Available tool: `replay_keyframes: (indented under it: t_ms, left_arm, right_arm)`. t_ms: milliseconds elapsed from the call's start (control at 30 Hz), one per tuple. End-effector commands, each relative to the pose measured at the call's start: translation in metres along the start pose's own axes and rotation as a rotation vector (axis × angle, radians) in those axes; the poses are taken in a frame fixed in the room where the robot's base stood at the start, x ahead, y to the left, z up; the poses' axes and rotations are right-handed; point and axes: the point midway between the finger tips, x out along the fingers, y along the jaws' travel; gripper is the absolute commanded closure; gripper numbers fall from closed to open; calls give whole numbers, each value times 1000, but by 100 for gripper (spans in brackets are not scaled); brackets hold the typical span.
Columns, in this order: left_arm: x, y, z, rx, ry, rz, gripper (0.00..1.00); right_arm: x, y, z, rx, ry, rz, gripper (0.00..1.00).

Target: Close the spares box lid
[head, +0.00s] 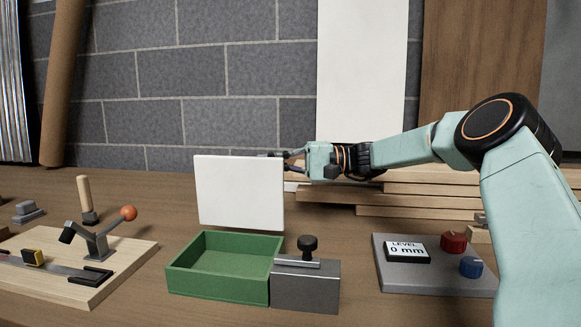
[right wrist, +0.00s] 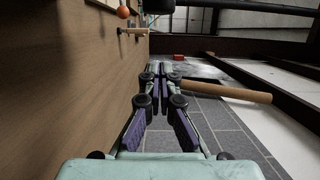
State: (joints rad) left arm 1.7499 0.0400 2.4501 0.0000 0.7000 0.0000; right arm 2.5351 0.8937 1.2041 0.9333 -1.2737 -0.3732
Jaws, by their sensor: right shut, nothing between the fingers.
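The spares box appears to be the open green box (head: 222,269) on the bench in the head view, empty inside. Its white lid (head: 240,190) stands almost upright at the back of the box. My right gripper (head: 272,155) is at the lid's upper right corner, pointing left. It is shut and empty, and its tips look level with the top edge, seemingly behind the lid. I cannot tell whether they touch it. In the right wrist view the fingers (right wrist: 160,70) come together, and I cannot make out the lid. My left gripper is not in view.
A grey metal block with a black knob (head: 307,280) adjoins the box's right side. A control panel (head: 430,282) is further right. A wooden board with a ball-topped lever (head: 130,260) is to the left. Stacked planks (head: 420,205) lie behind, before a block wall (head: 150,90).

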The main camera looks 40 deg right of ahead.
Motion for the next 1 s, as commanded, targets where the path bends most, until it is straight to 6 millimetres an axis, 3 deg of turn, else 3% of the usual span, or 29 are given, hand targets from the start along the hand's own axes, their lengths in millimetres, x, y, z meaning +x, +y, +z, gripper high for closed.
replay_keyframes:
  t_ms: [67,500,1000]
  left_arm:
    - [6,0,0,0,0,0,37]
    - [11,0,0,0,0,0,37]
    - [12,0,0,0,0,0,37]
  right_arm:
    - [17,3,1,-1,-5,5,100]
    - [20,0,34,0,-1,-1,100]
    - [21,0,36,-2,-1,2,100]
